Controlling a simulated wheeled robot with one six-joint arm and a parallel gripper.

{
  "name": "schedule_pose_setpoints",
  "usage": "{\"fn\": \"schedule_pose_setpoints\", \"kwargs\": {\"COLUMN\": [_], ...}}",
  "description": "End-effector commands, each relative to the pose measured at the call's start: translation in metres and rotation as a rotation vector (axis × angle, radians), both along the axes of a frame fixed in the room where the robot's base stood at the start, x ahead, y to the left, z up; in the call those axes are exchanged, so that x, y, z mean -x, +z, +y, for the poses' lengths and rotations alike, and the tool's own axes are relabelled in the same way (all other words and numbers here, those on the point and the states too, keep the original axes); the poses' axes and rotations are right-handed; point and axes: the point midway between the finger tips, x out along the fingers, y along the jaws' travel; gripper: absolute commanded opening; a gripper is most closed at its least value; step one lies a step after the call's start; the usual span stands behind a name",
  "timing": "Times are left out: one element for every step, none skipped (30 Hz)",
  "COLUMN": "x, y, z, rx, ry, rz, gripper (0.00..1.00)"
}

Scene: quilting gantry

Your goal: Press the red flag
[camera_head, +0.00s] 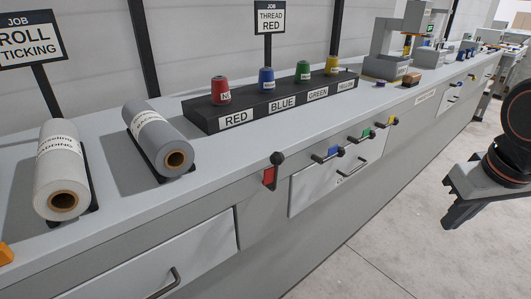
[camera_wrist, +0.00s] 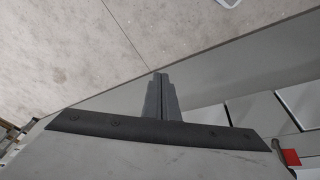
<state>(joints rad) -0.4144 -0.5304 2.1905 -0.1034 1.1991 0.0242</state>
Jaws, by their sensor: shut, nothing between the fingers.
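The red flag (camera_head: 269,177) is a small red plate on the front edge of the long grey counter, just below a black knob (camera_head: 277,158). In the wrist view a red patch that looks like the same flag (camera_wrist: 290,157) shows at the lower right edge. My gripper (camera_head: 452,220) is at the right of the head view, out over the floor, well apart from the flag. In the wrist view its fingers (camera_wrist: 160,78) are together and empty.
Blue (camera_head: 334,152), green (camera_head: 367,134) and yellow (camera_head: 392,121) flags with black levers sit further along the counter front. Thread cones (camera_head: 221,90) stand on a black rack (camera_head: 198,113). Two fabric rolls (camera_head: 158,137) lie at the left. The floor (camera_head: 395,235) before the counter is clear.

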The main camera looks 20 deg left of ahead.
Motion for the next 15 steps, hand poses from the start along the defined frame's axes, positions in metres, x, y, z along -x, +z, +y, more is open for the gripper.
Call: {"fn": "schedule_pose_setpoints", "kwargs": {"x": [-0.004, -0.006, -0.009, -0.010, -0.012, -0.014, -0.015, -0.017, -0.018, -0.019, -0.020, -0.021, -0.021, -0.022, -0.022], "y": [0.007, 0.011, 0.017, 0.020, 0.024, 0.029, 0.033, 0.037, 0.042, 0.046, 0.049, 0.054, 0.058, 0.061, 0.066], "z": [0.011, 0.017, 0.024, 0.030, 0.036, 0.044, 0.050, 0.056, 0.065, 0.070, 0.077, 0.086, 0.092, 0.099, 0.108], "rx": [0.009, 0.014, 0.022, 0.028, 0.035, 0.042, 0.048, 0.053, 0.061, 0.067, 0.074, 0.082, 0.088, 0.093, 0.102], "ry": [0.029, 0.044, 0.063, 0.078, 0.091, 0.111, 0.125, 0.139, 0.159, 0.172, 0.186, 0.205, 0.219, 0.233, 0.251], "rz": [0.006, 0.008, 0.012, 0.015, 0.017, 0.020, 0.022, 0.025, 0.028, 0.030, 0.031, 0.034, 0.036, 0.036, 0.039], "gripper": [0.00, 0.00, 0.00, 0.00, 0.00, 0.00, 0.00, 0.00, 0.00, 0.00, 0.00, 0.00, 0.00, 0.00, 0.00]}}
